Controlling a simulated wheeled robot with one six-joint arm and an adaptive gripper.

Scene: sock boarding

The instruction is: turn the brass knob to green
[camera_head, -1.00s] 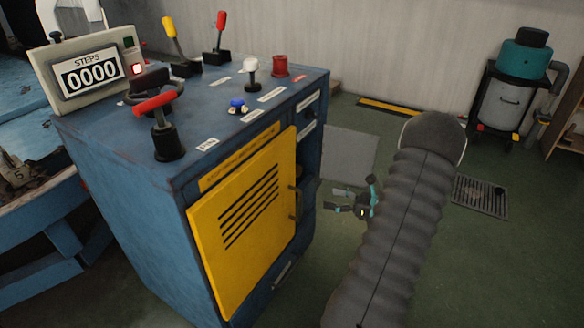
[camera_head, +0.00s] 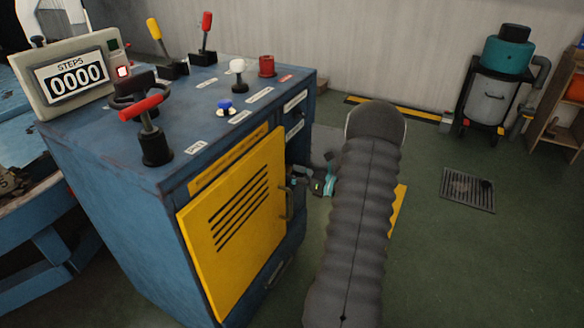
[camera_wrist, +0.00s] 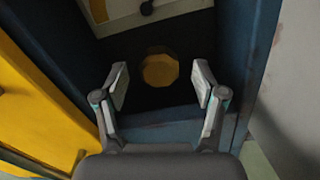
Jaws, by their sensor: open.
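The brass knob (camera_wrist: 160,70) shows in the wrist view as a round, many-sided yellow disc in a dark recess of the blue cabinet. My gripper (camera_wrist: 160,87) is open, with one finger on each side of the knob in the picture and a gap to both. I cannot tell how far the fingertips are from it in depth. No green mark shows near the knob. In the head view my gripper (camera_head: 322,182) is at the cabinet's right side, partly hidden behind my arm, and the knob is hidden.
The blue cabinet (camera_head: 120,215) has a yellow slotted door (camera_head: 235,225) with a handle beside my gripper. Levers, buttons and a counter reading 0000 (camera_head: 78,80) stand on top. Green floor with a drain grate (camera_head: 468,190) is free to the right.

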